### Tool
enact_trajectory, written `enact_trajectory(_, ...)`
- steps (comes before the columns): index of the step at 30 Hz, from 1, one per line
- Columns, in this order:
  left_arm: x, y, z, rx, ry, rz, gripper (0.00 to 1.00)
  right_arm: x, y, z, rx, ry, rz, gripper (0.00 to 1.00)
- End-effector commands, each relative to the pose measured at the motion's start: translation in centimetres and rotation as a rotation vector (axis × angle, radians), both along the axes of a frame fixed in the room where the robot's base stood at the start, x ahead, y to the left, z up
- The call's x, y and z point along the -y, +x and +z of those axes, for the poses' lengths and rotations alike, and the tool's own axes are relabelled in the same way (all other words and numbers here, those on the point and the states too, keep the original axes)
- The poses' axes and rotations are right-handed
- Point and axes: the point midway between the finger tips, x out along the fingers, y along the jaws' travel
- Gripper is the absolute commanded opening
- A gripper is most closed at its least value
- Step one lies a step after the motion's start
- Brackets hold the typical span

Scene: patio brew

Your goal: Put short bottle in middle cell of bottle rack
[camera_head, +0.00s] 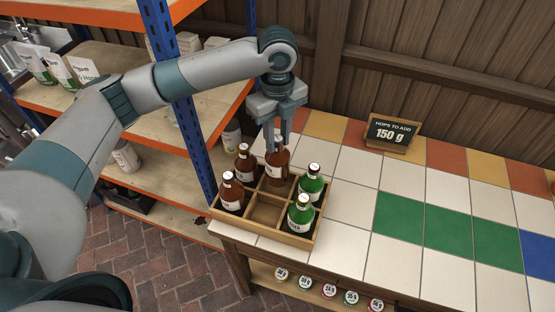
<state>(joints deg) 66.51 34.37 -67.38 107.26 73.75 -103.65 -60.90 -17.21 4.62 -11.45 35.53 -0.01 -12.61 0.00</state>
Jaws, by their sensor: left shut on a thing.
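The wooden bottle rack (264,229) stands on the tiled counter's near left corner. My left gripper (279,137) points down and is shut on a brown bottle (277,167) by its upper part. This bottle is upright at the back middle cell; I cannot tell whether its base touches the rack floor. The front middle cell (266,211) is empty. Two brown bottles, one behind (244,167) and one in front (231,195), fill the left cells. Two green bottles, one behind (311,185) and one in front (299,215), fill the right cells. My right gripper is not in view.
A sign reading 150 g (391,132) stands at the counter's back. The tiled counter (345,245) right of the rack is clear. A shelf unit with a blue post (181,115) stands close on the left. Several labelled round lids (329,291) sit below the counter edge.

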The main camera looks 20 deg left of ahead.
Motion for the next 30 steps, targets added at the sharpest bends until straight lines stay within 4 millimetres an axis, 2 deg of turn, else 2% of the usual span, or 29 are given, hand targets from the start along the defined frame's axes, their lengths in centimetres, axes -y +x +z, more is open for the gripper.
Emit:
enact_trajectory(6, 0.0, 0.0, -2.4, -0.001, -0.001, 0.0, 0.0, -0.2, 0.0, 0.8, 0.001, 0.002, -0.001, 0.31)
enact_trajectory(19, 0.0, 0.0, -3.0, 0.002, -0.001, 0.0, 0.0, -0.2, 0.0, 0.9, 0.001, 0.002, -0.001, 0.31)
enact_trajectory(30, 0.0, 0.0, -6.4, 0.001, -0.001, -0.001, 0.0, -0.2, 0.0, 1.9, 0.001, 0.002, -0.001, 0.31)
